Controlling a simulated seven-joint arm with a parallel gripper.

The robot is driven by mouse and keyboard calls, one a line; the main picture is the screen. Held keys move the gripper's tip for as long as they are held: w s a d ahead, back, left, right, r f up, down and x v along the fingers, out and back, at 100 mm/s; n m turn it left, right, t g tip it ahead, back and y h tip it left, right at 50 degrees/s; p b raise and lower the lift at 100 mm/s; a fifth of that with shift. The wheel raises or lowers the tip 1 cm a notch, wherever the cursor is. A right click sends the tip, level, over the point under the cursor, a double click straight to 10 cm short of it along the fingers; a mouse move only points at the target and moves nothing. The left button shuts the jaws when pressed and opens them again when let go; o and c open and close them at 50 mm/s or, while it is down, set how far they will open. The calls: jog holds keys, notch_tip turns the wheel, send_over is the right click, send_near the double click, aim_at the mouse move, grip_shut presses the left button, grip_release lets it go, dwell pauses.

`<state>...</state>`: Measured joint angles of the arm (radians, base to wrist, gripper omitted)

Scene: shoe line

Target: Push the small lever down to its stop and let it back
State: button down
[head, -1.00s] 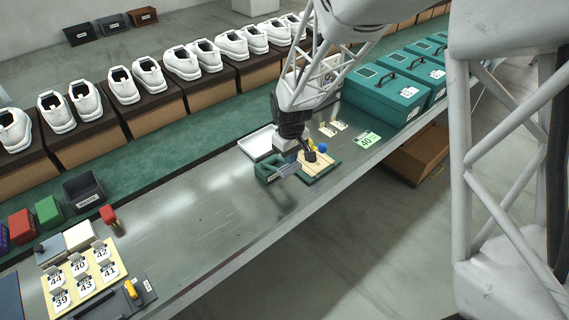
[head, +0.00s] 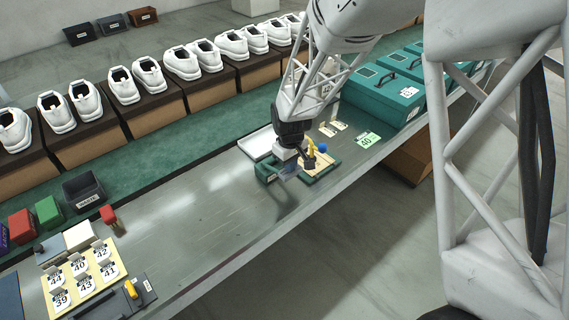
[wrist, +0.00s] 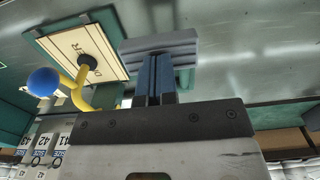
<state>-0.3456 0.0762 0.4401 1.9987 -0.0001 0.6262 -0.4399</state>
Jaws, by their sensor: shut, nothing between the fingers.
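A yellow lever with a blue ball knob (head: 322,148) stands at a wooden board with a green edge (head: 329,166) on the bench. In the wrist view, the blue ball (wrist: 42,82) is at the left. Its yellow arm (wrist: 80,98) forks beside a round black piece (wrist: 92,67) over the lettered board. My gripper (head: 286,172) is shut and empty, low over the bench to the left of the board. In the wrist view, its blue fingers with grey tips (wrist: 158,48) are right of the lever, apart from it in the picture. Contact and the lever's base cannot be made out.
A white tray (head: 258,144) lies behind my gripper. A green card (head: 367,140) and teal boxes (head: 383,94) stand to the right. Shoes on boxes line the far side.

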jog(key=shift+f, duration=1.9)
jog(key=shift+r, duration=5.5)
